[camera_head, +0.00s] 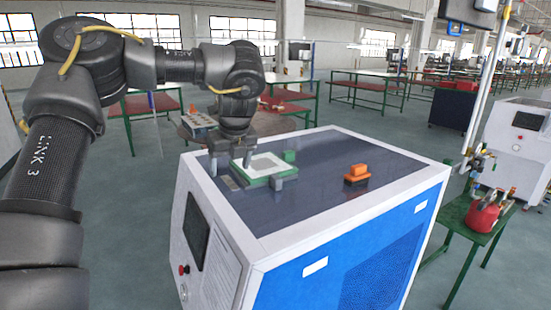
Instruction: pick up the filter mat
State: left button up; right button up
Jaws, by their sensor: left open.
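The white filter mat (265,163) lies in a green-edged square frame (258,181) on the dark top of the white and blue machine (315,205), near its left back. My left gripper (231,160) points down at the back left side of the mat, close above it. Its fingers are apart, with nothing clearly held between them. I cannot tell whether a finger touches the mat or frame. Part of the frame's back left is hidden behind the gripper. My right gripper is not in view.
An orange and black block (357,174) sits on the machine top to the right of the mat. A green block (289,156) stands at the frame's back corner. The front of the machine top is clear.

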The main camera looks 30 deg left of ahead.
aim_at(262, 164)
jog(key=i, duration=1.2)
